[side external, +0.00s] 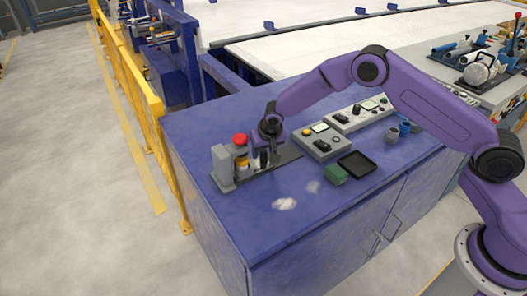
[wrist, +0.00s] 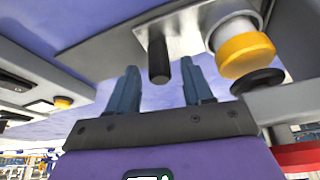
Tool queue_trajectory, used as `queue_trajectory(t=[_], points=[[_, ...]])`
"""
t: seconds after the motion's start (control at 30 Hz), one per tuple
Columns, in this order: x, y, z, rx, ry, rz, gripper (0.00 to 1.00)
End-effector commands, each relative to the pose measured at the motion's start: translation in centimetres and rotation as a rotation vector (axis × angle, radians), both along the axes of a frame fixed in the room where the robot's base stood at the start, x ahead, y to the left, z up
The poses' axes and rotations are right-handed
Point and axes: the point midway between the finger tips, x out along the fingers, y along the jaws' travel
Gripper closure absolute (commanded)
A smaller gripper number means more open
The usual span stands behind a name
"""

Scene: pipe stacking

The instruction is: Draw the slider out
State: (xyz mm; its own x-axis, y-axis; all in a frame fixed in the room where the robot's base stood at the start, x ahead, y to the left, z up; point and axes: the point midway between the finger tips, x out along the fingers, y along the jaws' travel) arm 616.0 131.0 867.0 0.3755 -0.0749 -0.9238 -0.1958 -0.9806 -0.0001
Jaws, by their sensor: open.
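The slider fixture stands at the left of the blue workbench in the side external view. It has a grey upright block (side external: 222,168), a red knob (side external: 239,139), a yellow cylinder (side external: 242,163) and a dark base rail (side external: 284,158). In the wrist view, a black peg handle (wrist: 157,60) sticks out from a grey metal plate (wrist: 190,28), beside a yellow cylinder (wrist: 245,54). My gripper (wrist: 158,84) is open, and the peg appears between its two blue fingers with gaps on both sides. In the side external view, my gripper (side external: 262,152) is over the rail, and it hides the peg.
Two grey control boxes (side external: 320,142), (side external: 358,115), a green block (side external: 334,174), a black tray (side external: 357,163) and blue-grey cups (side external: 392,134) stand to the right. The bench's front (side external: 240,215) is clear. A yellow fence (side external: 140,85) runs along the left.

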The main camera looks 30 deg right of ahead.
Motion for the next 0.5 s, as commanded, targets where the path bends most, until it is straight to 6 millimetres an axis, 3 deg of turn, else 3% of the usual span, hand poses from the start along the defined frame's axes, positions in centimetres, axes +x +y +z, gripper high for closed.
queue_trajectory(t=[0.43,0.47,0.5], points=[[0.38,-0.05,-0.89,0.001,-0.001,0.0,0.49],[0.38,-0.05,-0.89,0.0,-0.001,0.001,0.53],[0.38,-0.05,-0.89,0.0,-0.001,0.001,0.66]])
